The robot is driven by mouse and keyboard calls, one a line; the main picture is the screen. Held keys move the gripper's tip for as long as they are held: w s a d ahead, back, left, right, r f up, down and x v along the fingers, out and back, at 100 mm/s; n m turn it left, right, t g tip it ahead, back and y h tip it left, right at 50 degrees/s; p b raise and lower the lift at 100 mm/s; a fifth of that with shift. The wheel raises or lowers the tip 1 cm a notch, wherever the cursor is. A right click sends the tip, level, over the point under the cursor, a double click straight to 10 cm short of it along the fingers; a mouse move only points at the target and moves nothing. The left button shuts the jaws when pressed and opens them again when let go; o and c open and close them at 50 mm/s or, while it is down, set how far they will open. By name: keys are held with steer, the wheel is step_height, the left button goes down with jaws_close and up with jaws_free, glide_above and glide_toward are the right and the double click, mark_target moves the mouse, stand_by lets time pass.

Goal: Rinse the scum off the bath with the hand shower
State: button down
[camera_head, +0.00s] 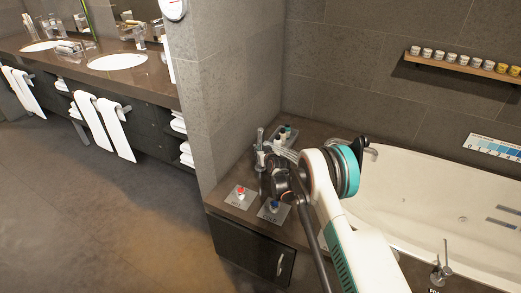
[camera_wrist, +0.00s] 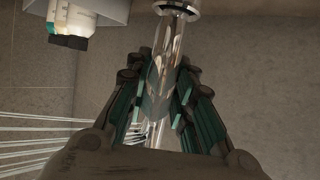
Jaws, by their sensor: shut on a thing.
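My gripper (camera_wrist: 165,78) is shut on a shiny chrome handle (camera_wrist: 172,42), which looks like the hand shower. The handle runs upward between the fingers in the wrist view. In the head view a chrome piece (camera_head: 260,148) stands by my gripper, at the bath's left end; my arm partly hides this area. Pale streaks (camera_wrist: 40,135), like water jets, fan out at the left of the wrist view. The white bath (camera_head: 415,195) lies to the right of my arm. No clear scum shows on its visible inside; two dark bars (camera_head: 503,215) show there.
A red knob (camera_head: 240,190) and a blue knob (camera_head: 273,205) sit on the dark ledge. A tray of small bottles (camera_head: 285,132) is behind. A lever (camera_head: 441,265) stands at the bath's front rim. A blue scale (camera_head: 495,148) and jar shelf (camera_head: 460,66) are on the wall.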

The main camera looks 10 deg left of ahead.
stand_by(0.4)
steer(key=c, duration=1.3)
jaws_free()
steer(key=shift+s, duration=0.1)
steer(key=v, duration=1.2)
steer(key=shift+f, duration=0.1)
